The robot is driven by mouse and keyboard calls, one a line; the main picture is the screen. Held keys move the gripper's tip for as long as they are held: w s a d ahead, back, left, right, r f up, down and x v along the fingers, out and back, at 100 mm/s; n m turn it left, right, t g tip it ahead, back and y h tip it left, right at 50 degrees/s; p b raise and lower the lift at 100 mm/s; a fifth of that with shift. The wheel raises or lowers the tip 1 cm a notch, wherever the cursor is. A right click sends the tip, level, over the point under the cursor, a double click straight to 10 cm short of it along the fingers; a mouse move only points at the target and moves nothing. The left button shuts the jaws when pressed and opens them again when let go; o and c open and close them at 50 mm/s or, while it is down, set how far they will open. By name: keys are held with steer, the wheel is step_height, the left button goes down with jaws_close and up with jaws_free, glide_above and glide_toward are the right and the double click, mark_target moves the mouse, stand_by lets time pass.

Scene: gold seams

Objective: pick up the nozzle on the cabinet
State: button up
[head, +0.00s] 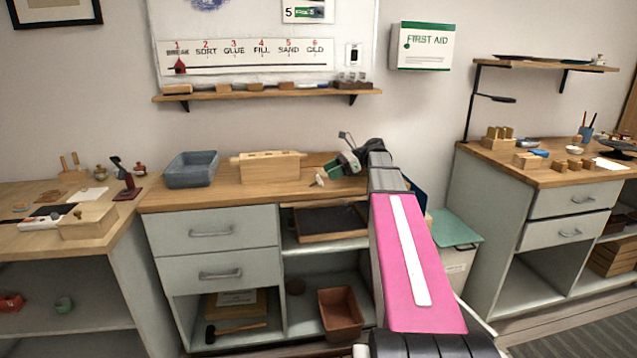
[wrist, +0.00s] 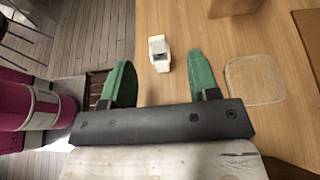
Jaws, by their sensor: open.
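The nozzle (head: 319,181) is a small white piece on the wooden top of the middle cabinet (head: 220,196), near its front edge. In the wrist view the nozzle (wrist: 159,54) lies ahead of my gripper, between the lines of the two green fingers and apart from both. My gripper (wrist: 161,72) is open and empty. In the head view my gripper (head: 332,171) is just right of the nozzle, above the cabinet top; the arm hides part of the top's right end.
A wooden box (head: 270,168) and a blue-grey tub (head: 191,170) stand left of the nozzle. A clear square sheet (wrist: 256,80) lies right of the fingers in the wrist view. A shelf (head: 265,93) hangs above. The cabinet's front edge is close.

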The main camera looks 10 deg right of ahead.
steer(key=x, duration=0.7)
steer(key=shift+s+a+f, duration=0.15)
steer(key=shift+a, duration=0.1)
steer(key=c, duration=1)
